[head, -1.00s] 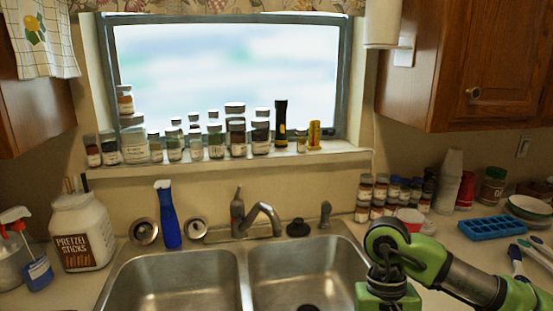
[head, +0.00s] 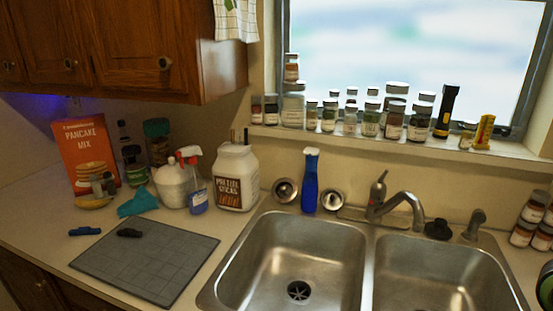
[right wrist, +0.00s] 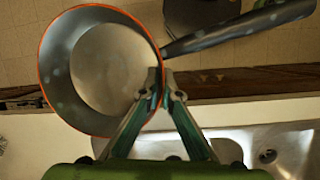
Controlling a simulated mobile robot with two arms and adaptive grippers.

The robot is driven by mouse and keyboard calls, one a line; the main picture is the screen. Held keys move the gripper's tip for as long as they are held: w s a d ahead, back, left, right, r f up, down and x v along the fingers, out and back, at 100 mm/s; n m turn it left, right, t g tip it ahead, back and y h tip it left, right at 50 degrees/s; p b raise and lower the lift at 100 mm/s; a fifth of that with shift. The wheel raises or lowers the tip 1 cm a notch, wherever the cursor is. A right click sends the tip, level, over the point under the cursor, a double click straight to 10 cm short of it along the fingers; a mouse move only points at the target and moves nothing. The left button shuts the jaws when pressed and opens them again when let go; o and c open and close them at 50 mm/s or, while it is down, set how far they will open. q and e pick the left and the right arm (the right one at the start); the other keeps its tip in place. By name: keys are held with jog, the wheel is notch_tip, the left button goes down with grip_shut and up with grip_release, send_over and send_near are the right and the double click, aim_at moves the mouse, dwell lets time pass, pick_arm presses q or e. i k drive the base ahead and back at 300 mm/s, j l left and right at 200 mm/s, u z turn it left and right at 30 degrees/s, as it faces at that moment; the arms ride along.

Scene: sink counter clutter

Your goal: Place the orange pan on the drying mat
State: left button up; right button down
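The orange pan (right wrist: 110,70) shows in the right wrist view, with an orange rim, a grey inside and a dark handle (right wrist: 240,30) stretching to the upper right. My right gripper (right wrist: 164,82) has its fingertips together on the pan's rim near the handle. The pan appears held beyond the counter's front edge. The drying mat (head: 150,262) is a dark grey gridded mat on the counter left of the sink in the head view. A small dark object (head: 130,233) lies at its back edge. The pan is not seen in the head view. My left gripper is in neither current view.
The double sink (head: 300,255) is right of the mat. Behind the mat stand a pretzel jar (head: 236,180), a spray bottle (head: 195,190) and a pancake mix box (head: 88,155). A teal cloth (head: 138,203) and a blue item (head: 85,231) lie nearby. Most of the mat is bare.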

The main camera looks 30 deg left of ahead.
aim_at(147, 241)
jog(key=j+u, duration=0.2)
jog(key=u, duration=0.5)
jog(key=i+j+u, duration=0.2)
jog(key=j, duration=0.25)
jog(key=i+j+u, duration=0.15)
jog(key=j, duration=0.3)
jog(key=i+j+u, duration=0.2)
jog(key=j, duration=0.25)
jog(key=i+j+u, duration=0.15)
jog(key=j, duration=0.25)
jog(key=i+j, duration=0.2)
jog(key=j, duration=0.1)
